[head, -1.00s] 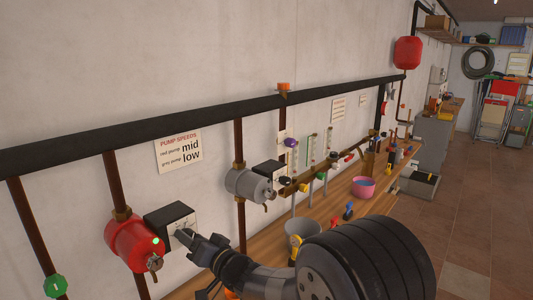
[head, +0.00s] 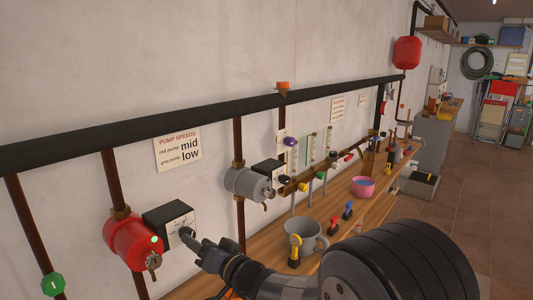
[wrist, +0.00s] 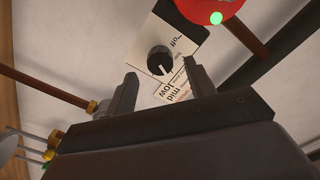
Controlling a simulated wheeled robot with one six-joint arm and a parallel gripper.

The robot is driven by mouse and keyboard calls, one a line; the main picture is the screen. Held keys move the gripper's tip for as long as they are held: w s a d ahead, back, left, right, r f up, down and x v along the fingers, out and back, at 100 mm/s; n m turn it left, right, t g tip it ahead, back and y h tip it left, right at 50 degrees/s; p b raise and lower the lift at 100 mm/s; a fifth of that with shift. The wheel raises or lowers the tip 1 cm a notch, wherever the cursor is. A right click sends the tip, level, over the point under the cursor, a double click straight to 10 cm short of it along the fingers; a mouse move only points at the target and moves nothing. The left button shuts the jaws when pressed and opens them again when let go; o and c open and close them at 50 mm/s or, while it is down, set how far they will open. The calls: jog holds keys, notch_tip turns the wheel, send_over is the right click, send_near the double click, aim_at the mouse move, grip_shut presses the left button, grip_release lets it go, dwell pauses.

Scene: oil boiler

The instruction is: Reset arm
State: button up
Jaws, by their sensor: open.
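My gripper (head: 192,240) is open in front of the dial box (head: 170,217) of the red pump (head: 133,242), low at the left of the head view. In the wrist view my gripper's (wrist: 160,72) two fingers stand apart, with a black knob (wrist: 160,59) showing between and beyond them. Nothing is held. The knob sits on a white dial plate, where the word "off" is readable. Whether a finger touches the knob cannot be told. A green light (head: 155,239) shows on the red pump.
A grey pump (head: 247,184) with its own dial box is farther along the wall. A pump speeds sign (head: 178,150) hangs above. The wooden bench (head: 262,245) holds a grey mug (head: 302,232), small valves and a pink bowl (head: 362,186). The tiled floor at right is clear.

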jog(key=b+v, duration=0.1)
jog(key=v, duration=0.5)
jog(key=p+x, duration=0.2)
jog(key=x, duration=0.8)
jog(key=shift+w+a+f, duration=0.1)
jog(key=shift+w+a, duration=0.05)
jog(key=shift+a, duration=0.15)
jog(key=n+b, duration=0.1)
jog(key=n, duration=0.4)
jog(key=shift+d+n+b, duration=0.1)
jog(key=shift+n+b, duration=0.2)
jog(key=shift+b, duration=0.1)
jog(key=n+b, duration=0.1)
jog(key=n, duration=0.3)
jog(key=n+b, duration=0.2)
jog(key=n, duration=0.8)
jog(key=shift+b, duration=0.35)
